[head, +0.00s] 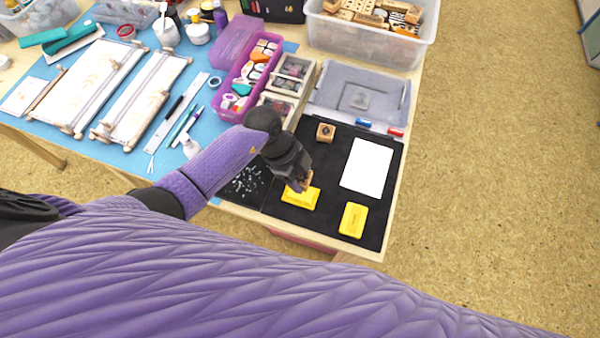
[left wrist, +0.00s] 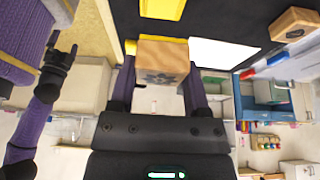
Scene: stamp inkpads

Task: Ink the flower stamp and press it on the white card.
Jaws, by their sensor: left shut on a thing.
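My left gripper (head: 301,184) is shut on a wooden flower stamp (head: 306,180), at the near yellow inkpad (head: 300,198). The left wrist view shows the stamp (left wrist: 162,60) between both fingers, with a dark flower picture on the side facing the camera. Its underside is hidden, and I cannot tell whether it touches the pad. A second yellow inkpad (head: 353,220) lies to the right. The blank white card (head: 367,165) lies on the black mat; it also shows in the left wrist view (left wrist: 222,52). My right gripper (left wrist: 62,50) appears small and open in the left wrist view, empty.
Another wooden stamp (head: 325,132) stands on the black mat (head: 335,190), behind the pads. A grey tray (head: 375,88) lies behind it, with blue and red small items at its near edge. A purple box (head: 240,105) and wooden compartments (head: 283,90) stand left. The mat around the card is clear.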

